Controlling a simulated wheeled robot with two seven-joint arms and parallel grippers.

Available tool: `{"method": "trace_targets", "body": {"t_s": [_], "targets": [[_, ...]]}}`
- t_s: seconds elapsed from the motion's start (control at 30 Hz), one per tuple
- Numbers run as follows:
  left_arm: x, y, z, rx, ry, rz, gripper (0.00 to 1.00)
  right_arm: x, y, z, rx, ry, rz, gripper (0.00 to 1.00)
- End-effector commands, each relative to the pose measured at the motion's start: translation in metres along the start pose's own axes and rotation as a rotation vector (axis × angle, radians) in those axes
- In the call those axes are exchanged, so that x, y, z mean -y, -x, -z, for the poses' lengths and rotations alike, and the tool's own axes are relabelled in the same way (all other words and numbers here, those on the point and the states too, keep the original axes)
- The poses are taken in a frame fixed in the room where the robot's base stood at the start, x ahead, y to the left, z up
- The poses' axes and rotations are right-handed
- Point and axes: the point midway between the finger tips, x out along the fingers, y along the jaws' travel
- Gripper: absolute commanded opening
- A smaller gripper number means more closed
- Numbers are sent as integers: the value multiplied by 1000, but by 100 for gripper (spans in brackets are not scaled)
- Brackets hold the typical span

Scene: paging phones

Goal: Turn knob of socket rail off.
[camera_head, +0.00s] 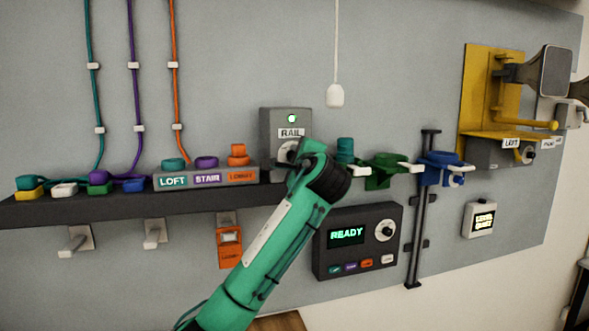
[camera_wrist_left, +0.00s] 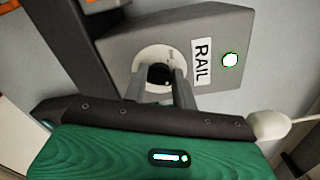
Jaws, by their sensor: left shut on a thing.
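The socket rail's grey switch box (camera_head: 270,122) is on the wall in the head view, with a RAIL label and a lit green lamp (camera_head: 292,118). Its round knob sits under the label, partly hidden by my left gripper (camera_head: 297,152). In the left wrist view the box (camera_wrist_left: 130,46) shows the pale dial with the dark knob (camera_wrist_left: 160,74) in its middle. My left gripper's two fingers (camera_wrist_left: 160,88) are on either side of the knob and shut on it. The green lamp is lit there too (camera_wrist_left: 230,60). My right gripper is in neither view.
A dark shelf rail (camera_head: 130,199) runs along the wall with LOFT, STAIR and LOBBY plugs (camera_head: 205,178). A READY panel (camera_head: 355,240) is below right. A white pull cord (camera_head: 335,95) hangs nearby. Green and blue holders (camera_head: 385,170) are to the right.

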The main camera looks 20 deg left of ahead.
Motion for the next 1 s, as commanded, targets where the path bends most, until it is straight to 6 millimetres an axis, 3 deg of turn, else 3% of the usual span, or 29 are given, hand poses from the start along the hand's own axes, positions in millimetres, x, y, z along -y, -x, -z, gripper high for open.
{"method": "trace_targets", "body": {"t_s": [0.03,0.4,1.0], "targets": [[-6,0,3,-1,47,-1,4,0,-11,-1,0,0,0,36],[-7,0,3,-2,398,-2,4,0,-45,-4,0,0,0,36],[-8,0,5,0,938,-5,4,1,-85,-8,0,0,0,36]]}}
